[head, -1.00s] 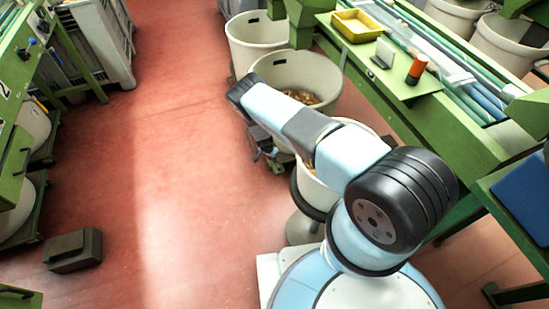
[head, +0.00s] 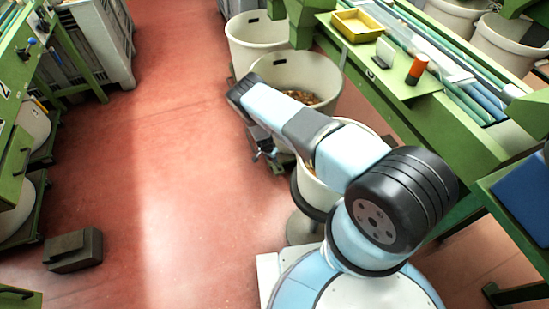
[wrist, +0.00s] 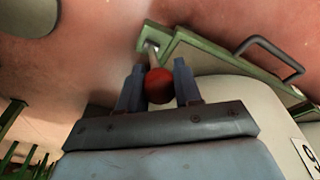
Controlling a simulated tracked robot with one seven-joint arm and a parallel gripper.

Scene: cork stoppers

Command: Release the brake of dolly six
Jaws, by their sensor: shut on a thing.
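In the wrist view, the brake lever's red ball knob (wrist: 159,86) sits between the two fingers of my gripper (wrist: 160,74), which is shut on it. A short pale lever (wrist: 153,57) runs from the knob to the corner of a green dolly frame (wrist: 205,50). A cream bin (wrist: 240,92) stands on this dolly. Its white label (wrist: 308,154) shows a figure like a 9, possibly a 6 upside down. In the head view, my gripper (head: 268,154) is low beside the nearest bin (head: 318,184); the knob is not distinguishable there.
More cream bins (head: 257,42) stand in a row behind, along a green workbench (head: 455,120) at right. A dark block (head: 73,250) lies on the red floor at left, near green racks. The floor between is clear. A dark handle (wrist: 268,48) rises from the dolly frame.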

